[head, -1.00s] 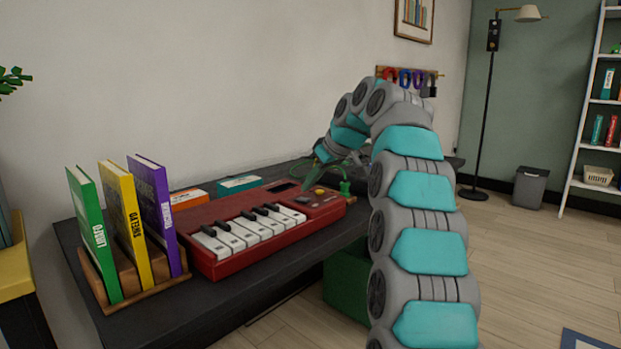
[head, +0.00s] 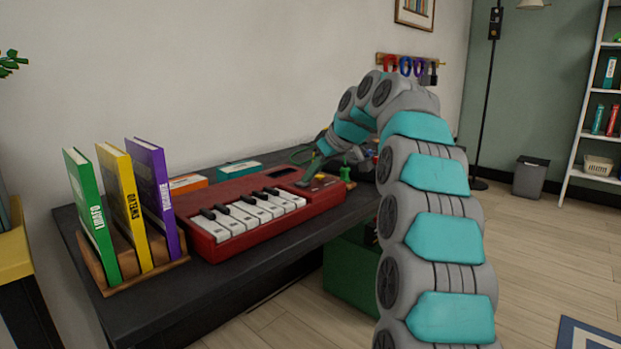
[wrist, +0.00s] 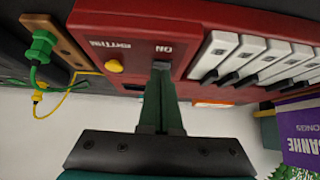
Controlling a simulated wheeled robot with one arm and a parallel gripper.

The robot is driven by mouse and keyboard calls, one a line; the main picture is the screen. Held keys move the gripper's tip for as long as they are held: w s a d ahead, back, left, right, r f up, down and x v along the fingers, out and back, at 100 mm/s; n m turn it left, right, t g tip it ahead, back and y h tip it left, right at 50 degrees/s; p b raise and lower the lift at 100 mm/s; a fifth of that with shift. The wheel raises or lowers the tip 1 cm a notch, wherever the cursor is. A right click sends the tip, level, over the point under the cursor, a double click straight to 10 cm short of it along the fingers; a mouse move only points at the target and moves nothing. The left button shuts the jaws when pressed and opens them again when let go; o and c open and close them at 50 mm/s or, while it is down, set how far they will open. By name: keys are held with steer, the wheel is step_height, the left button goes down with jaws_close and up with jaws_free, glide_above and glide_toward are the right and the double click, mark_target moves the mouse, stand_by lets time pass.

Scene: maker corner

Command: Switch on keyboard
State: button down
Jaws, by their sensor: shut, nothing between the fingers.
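The red keyboard (head: 255,215) with white and black keys lies on the dark desk. In the wrist view, its panel (wrist: 135,25) shows an "ON" label and a "RHYTHM" label beside a yellow knob (wrist: 114,66). My gripper (wrist: 161,68) is shut and empty. Its fingertips are at the panel just by the "ON" label and cover whatever lies under them; I cannot tell whether they touch. In the head view, my gripper (head: 306,183) is over the right end of the keyboard.
A wooden rack with green, yellow and purple books (head: 152,195) stands left of the keyboard. Orange (head: 188,183) and teal (head: 238,169) boxes lie behind it. A wooden board with a green part and cable (wrist: 45,48) sits beside the keyboard's control end. A green bin (head: 350,275) is under the desk.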

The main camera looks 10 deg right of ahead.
steer(key=shift+s+f+t+b, duration=0.1)
steer(key=shift+f+t+b, duration=0.2)
steer(key=shift+f+b, duration=0.35)
steer(key=shift+d+r+p, duration=0.1)
steer(key=shift+r+p, duration=0.2)
steer(key=shift+r, duration=0.05)
steer(key=shift+r+p, duration=0.55)
steer(key=shift+r, duration=0.25)
steer(key=shift+r, duration=0.1)
